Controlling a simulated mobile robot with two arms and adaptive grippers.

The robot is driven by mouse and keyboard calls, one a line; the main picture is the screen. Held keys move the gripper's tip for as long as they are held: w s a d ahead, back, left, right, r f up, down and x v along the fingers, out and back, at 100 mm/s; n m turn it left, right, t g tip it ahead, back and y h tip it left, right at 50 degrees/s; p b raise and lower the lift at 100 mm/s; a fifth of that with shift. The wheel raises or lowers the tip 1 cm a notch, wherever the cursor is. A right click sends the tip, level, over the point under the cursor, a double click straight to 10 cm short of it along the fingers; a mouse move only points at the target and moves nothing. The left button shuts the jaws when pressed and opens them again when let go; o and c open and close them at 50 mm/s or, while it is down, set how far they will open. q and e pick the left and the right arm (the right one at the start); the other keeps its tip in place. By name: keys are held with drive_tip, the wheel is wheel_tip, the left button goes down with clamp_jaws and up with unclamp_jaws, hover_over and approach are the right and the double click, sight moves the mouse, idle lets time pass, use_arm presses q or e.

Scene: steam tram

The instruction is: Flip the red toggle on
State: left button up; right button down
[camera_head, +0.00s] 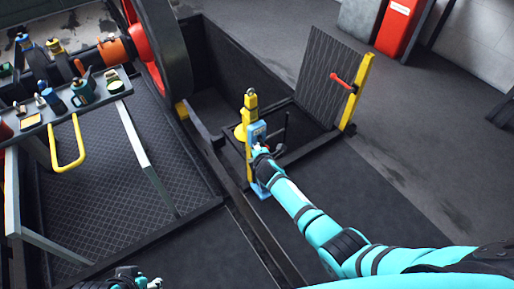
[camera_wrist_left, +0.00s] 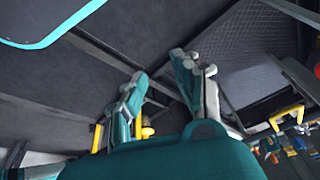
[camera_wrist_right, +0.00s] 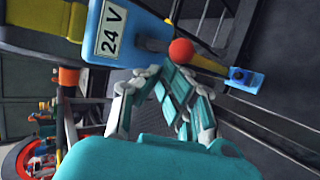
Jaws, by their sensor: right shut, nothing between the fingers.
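The red toggle shows as a round red knob (camera_wrist_right: 181,52) on a dark stem at the end of a blue box (camera_wrist_right: 130,32) labelled 24 V, in the right wrist view. In the head view the blue box (camera_head: 256,131) is on a yellow post. My right gripper (camera_wrist_right: 160,74) is shut and empty, its fingertips close beside the knob; I cannot tell whether they touch. It also reaches the box in the head view (camera_head: 261,150) and largely hides the knob there. My left gripper (camera_wrist_left: 161,70) is open and empty, low at the bottom edge of the head view.
A tray (camera_head: 66,112) with cans and tools stands at the left, with a yellow handle (camera_head: 80,160) below it. A hinged plate (camera_head: 326,78) with a red lever (camera_head: 343,82) stands raised behind the post. Dark floor right of the post is clear.

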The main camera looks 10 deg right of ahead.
use_arm(q)
wheel_tip(320, 180, down, 21)
drive_tip(key=s+g+p, duration=0.1)
drive_tip(key=s+p, duration=0.1)
drive_tip(key=p, duration=0.5)
drive_tip(key=shift+s, duration=0.2)
use_arm(e)
drive_tip(key=g, duration=0.1)
drive_tip(key=r+g, duration=0.2)
drive_tip(key=shift+w+n+h, duration=0.25)
drive_tip(key=shift+n+h, duration=0.15)
use_arm(q)
drive_tip(key=shift+r, duration=0.15)
drive_tip(key=f, duration=0.1)
drive_tip(key=s, duration=0.1)
drive_tip(key=s+f+p, duration=0.1)
drive_tip(key=shift+a+f+g, duration=0.25)
drive_tip(key=shift+f+g, duration=0.05)
use_arm(e)
drive_tip(key=shift+r, duration=0.6)
use_arm(q)
drive_tip(key=shift+s+f, duration=0.1)
use_arm(e)
drive_tip(key=shift+r, duration=0.1)
